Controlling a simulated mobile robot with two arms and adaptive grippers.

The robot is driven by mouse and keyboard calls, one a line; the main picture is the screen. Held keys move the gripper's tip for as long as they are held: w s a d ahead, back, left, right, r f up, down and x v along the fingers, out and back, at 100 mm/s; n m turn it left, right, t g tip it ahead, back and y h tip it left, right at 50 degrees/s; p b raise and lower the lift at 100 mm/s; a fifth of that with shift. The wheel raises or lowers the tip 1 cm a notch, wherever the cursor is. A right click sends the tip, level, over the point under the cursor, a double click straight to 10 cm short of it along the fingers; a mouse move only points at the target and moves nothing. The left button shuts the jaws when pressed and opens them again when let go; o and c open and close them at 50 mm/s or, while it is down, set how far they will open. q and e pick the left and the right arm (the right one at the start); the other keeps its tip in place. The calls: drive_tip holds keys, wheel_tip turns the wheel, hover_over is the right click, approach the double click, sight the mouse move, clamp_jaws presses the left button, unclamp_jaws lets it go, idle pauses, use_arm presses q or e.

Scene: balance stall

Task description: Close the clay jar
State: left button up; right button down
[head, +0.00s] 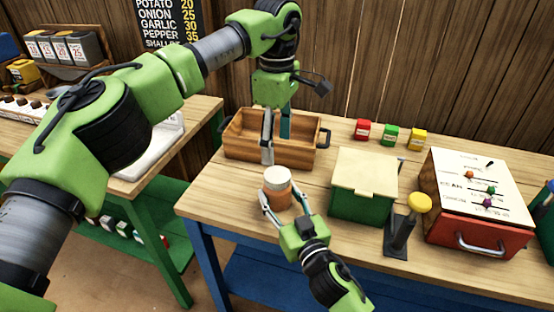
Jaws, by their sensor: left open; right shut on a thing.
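The clay jar (277,197) stands upright on the wooden table, orange-brown below with a pale, whitish round top (277,175). Whether that top is a loose lid or part of the jar I cannot tell. My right gripper (277,202) comes from the front and is shut on the jar, one finger on each side of its body. My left gripper (276,145) points down with its fingers apart, above and behind the jar, in front of the wooden tray. I see nothing between its fingers.
The wooden tray (240,148) with dark handles stands behind the jar. To the right are a green box with a cream lid (363,175), a yellow-knobbed lever (419,203) and a red box with sliders (476,190). Small red, green and yellow blocks (390,135) sit behind. The front-left tabletop is clear.

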use_arm(q)
drive_tip(key=shift+r, duration=1.75)
use_arm(e)
drive_tip(key=c, duration=0.9)
unclamp_jaws()
drive_tip(key=v, duration=1.2)
use_arm(q)
drive_tip(key=shift+f, duration=0.1)
use_arm(e)
drive_tip(key=shift+f, duration=0.1)
